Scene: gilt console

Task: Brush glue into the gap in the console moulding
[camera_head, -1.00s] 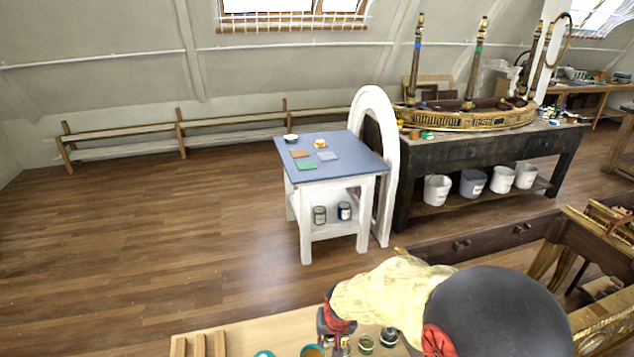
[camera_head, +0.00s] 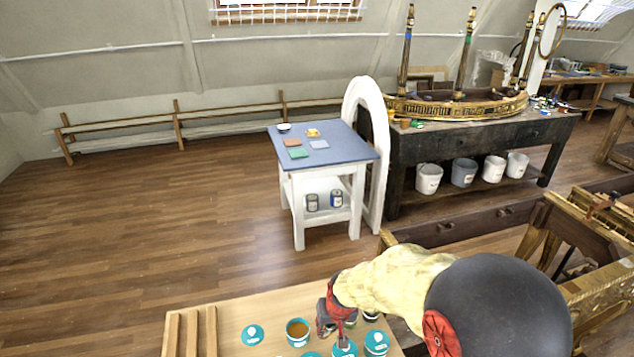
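My gripper (camera_head: 335,318), with red and dark parts, points down over the pale wooden worktop at the bottom centre. Its fingertips are small and partly hidden, so I cannot tell if it is open or shut, or if it holds a brush. A teal-rimmed pot with amber contents (camera_head: 297,330) stands just left of it. Other teal-marked round items, one at the left (camera_head: 252,335) and one at the right (camera_head: 376,342), are near it. The gilt console (camera_head: 600,288) is at the right edge, partly cut off and partly behind my arm. I cannot make out the gap in its moulding.
Wooden strips (camera_head: 190,332) lie on the worktop's left end. A blue-topped white stand (camera_head: 345,150) and a white arch (camera_head: 379,160) stand beyond. A dark bench (camera_head: 400,165) carries a gilt boat-shaped piece (camera_head: 455,106). The floor at left is clear.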

